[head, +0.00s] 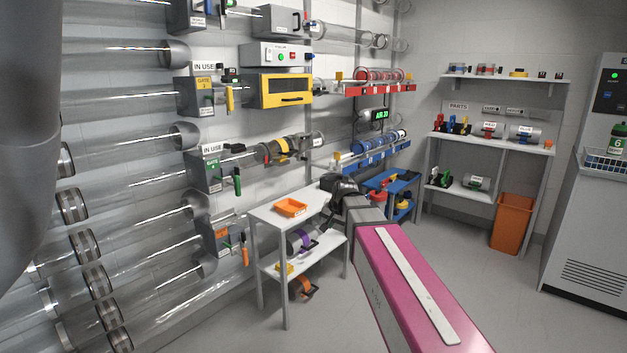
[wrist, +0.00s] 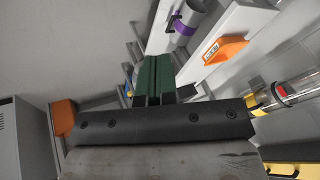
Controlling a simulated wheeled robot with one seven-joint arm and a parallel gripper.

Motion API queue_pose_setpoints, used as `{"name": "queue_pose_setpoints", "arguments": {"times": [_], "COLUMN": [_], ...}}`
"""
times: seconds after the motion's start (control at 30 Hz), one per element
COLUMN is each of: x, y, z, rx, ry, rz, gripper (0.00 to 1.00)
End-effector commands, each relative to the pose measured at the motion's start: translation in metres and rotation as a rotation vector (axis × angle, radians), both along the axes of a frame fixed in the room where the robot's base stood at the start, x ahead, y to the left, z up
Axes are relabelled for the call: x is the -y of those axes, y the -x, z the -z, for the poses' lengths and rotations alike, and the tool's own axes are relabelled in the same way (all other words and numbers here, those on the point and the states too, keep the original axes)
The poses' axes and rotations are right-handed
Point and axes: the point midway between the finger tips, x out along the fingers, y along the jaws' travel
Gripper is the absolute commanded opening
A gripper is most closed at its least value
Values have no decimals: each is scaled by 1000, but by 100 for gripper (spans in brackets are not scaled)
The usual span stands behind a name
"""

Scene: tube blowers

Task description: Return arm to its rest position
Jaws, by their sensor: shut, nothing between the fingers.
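My arm (head: 405,290), pink with a pale strip on top, reaches from the bottom right of the head view toward the small white table. Its dark end (head: 343,190) is by the table's right side; the fingers cannot be made out there. In the wrist view my gripper (wrist: 154,62) shows two dark green fingers pressed together with nothing between them. The orange tray (head: 291,207) sits on the white table (head: 268,216), left of the arm's end. The tray also shows in the wrist view (wrist: 226,50), right of the fingers and apart from them.
Clear tubes with gate boxes (head: 200,97) line the left wall. A yellow-fronted box (head: 285,90) hangs above the table. A blue cart (head: 388,181) stands behind the arm. A parts shelf (head: 490,139), an orange bin (head: 512,222) and a grey cabinet (head: 590,230) are at right. Floor between is clear.

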Motion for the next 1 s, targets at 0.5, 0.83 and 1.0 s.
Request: {"name": "queue_pose_setpoints", "arguments": {"times": [0.5, 0.83, 1.0], "x": [104, 129, 130], "y": [162, 214, 214], "z": [168, 203, 204], "rx": [-301, -399, -402], "ry": [254, 309, 311], "rz": [-185, -257, -261], "gripper": [0, 0, 0]}}
